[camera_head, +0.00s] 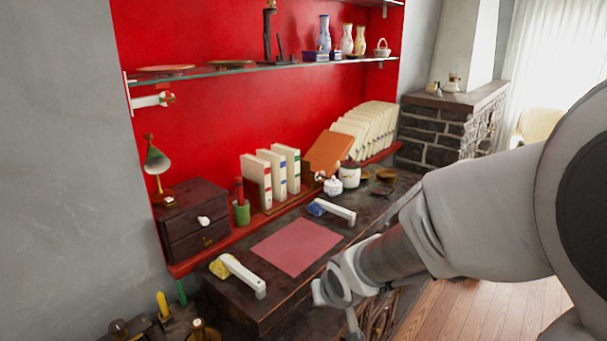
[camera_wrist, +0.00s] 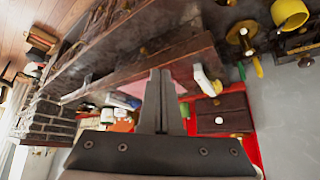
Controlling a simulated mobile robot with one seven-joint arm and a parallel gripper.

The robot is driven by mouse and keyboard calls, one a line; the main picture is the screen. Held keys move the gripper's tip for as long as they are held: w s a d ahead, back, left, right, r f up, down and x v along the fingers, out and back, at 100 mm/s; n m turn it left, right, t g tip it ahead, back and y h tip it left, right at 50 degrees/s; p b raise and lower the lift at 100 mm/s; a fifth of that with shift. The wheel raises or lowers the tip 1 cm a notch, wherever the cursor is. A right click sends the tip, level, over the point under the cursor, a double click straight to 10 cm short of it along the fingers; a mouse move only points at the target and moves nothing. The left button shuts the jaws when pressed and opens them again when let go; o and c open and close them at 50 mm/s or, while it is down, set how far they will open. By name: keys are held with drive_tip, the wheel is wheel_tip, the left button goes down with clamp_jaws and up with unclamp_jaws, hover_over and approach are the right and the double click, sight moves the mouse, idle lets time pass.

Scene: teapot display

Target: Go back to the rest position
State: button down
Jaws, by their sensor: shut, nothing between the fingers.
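My gripper (camera_wrist: 160,76) shows in the wrist view with its two dark fingers pressed together and nothing between them. In the head view, my arm reaches in from the right, and its white end (camera_head: 345,282) is in front of the dark desk, to the right of the pink mat. The fingertips are hard to make out there. The desk (camera_head: 262,297) carries the flat pink mat (camera_head: 297,246), a white handle-like piece with a yellow end (camera_head: 243,275), and a similar one with a blue end (camera_head: 335,211).
A small drawer box (camera_head: 196,222), a green cup (camera_head: 242,213), and white books (camera_head: 271,176) line the desk's back. A glass shelf (camera_head: 250,70) with vases hangs above. A brick fireplace (camera_head: 433,134) stands at back right. Wooden floor (camera_head: 490,310) is clear at lower right.

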drive_tip(key=s+d+r+m, duration=0.1)
drive_tip(key=s+d+r, duration=0.4)
drive_tip(key=s+r, duration=0.2)
drive_tip(key=s+d+r+m+g+h+p, duration=0.1)
drive_tip(key=s+d+r, duration=0.3)
drive_tip(key=s+r, duration=0.3)
drive_tip(key=s, duration=0.4)
drive_tip(key=shift+s+d+r, duration=0.3)
drive_tip(key=shift+s+d, duration=0.05)
